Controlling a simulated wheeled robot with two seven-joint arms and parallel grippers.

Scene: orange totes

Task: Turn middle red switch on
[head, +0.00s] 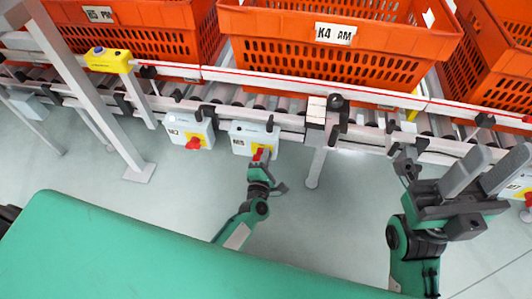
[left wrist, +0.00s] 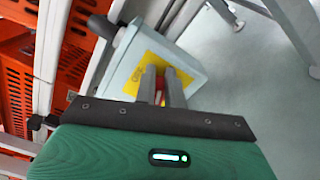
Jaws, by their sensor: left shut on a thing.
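The middle switch box (head: 254,137) is light grey with a yellow plate and hangs under the conveyor rail. Its red switch (head: 259,154) is partly covered by my left gripper (head: 261,160). In the left wrist view, the two fingers of my left gripper (left wrist: 161,85) are closed around the red knob (left wrist: 158,96), in front of the yellow plate (left wrist: 150,68). Little of the knob shows between the fingers, and its exact angle cannot be told. My right gripper (head: 502,156) is raised at the right, its fingers apart and empty.
Another box with a red switch (head: 193,143) hangs to the left, and one (head: 528,198) is partly hidden at the right edge. Orange totes (head: 340,55) stand on the roller conveyor above. A slanted metal post (head: 85,85) stands at the left. Open floor lies below the rail.

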